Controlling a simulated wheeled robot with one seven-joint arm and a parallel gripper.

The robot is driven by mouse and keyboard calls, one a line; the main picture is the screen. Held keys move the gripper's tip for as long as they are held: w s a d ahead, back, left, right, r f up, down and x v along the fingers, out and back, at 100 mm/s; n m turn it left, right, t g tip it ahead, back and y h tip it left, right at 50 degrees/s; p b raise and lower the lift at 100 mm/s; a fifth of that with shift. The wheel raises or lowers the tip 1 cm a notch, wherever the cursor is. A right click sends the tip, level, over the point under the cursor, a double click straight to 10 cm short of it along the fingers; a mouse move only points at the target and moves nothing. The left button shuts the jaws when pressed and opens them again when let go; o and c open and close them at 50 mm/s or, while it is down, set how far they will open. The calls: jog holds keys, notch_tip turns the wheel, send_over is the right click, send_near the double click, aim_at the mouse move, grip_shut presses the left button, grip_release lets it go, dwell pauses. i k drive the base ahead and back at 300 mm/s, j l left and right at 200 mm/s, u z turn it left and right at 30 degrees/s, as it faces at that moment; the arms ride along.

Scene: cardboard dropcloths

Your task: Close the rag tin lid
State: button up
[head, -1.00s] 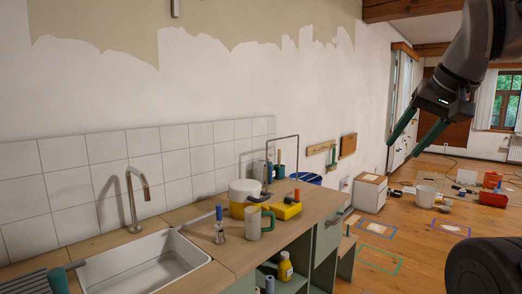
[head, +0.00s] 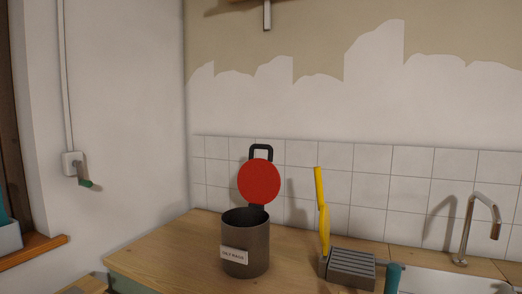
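The rag tin (head: 259,262) is a dark grey cylinder with a white label, standing upright on the wooden counter near the wall corner. Its round red lid (head: 259,182) stands up open at the back of the rim, with a black loop handle (head: 261,151) at its top. The tin's mouth is uncovered; its contents are hidden. My gripper is not in this view.
Right of the tin on the counter (head: 165,246) are a grey slotted rack (head: 350,268), a yellow-handled brush (head: 322,205), a teal-topped item (head: 393,278) and the sink with its tap (head: 468,225). The counter left of the tin is clear.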

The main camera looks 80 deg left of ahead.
aim_at(259, 181)
jog(key=k+j+u, duration=0.1)
jog(key=u, duration=2.55)
jog(key=i, duration=0.05)
